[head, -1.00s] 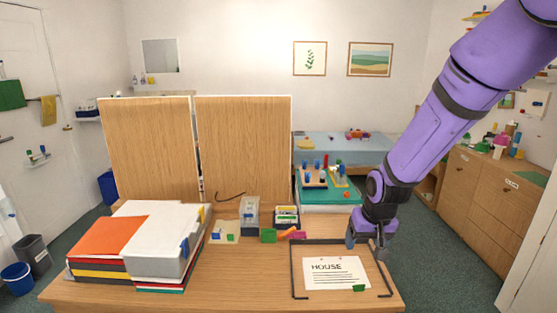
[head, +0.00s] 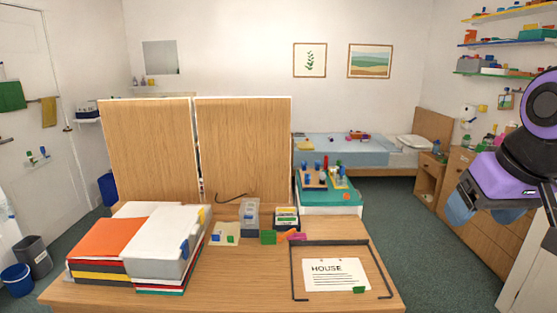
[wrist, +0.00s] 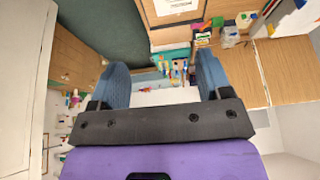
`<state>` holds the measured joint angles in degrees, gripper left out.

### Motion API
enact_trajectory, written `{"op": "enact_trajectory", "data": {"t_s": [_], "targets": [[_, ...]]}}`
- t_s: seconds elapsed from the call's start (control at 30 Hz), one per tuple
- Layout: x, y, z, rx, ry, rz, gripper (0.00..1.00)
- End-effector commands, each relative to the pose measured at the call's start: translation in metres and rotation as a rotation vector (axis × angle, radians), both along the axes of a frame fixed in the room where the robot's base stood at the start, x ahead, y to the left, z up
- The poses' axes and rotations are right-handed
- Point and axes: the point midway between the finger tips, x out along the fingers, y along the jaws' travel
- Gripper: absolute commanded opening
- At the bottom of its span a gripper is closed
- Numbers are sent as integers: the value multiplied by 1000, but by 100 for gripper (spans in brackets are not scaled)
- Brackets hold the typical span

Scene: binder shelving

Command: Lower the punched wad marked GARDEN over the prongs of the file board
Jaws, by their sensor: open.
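A white sheet marked HOUSE (head: 325,280) lies on the desk at the front right, inside a thin black outline (head: 294,275). No wad marked GARDEN can be read in either view, and I cannot pick out the file board for sure. My gripper (head: 505,208) is off to the right of the desk, raised and well apart from the sheet. In the wrist view my gripper (wrist: 162,75) has its two blue fingers wide apart, with nothing held between them.
A stack of coloured folders and white paper (head: 105,235) fills the desk's left side. Two tall wooden panels (head: 243,150) stand behind it. A teal box with pegs (head: 345,197) stands behind. Bare wood (head: 245,280) lies between.

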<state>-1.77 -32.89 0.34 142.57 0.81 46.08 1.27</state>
Motion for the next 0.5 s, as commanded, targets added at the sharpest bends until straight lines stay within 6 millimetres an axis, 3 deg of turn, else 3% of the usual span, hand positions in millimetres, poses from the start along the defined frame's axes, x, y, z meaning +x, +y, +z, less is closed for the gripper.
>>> {"op": "enact_trajectory", "data": {"t_s": [0.2,0.5], "targets": [[-44,-8,12,-12,-34,-10,72],[-59,-10,13,-16,-39,-13,72]]}}
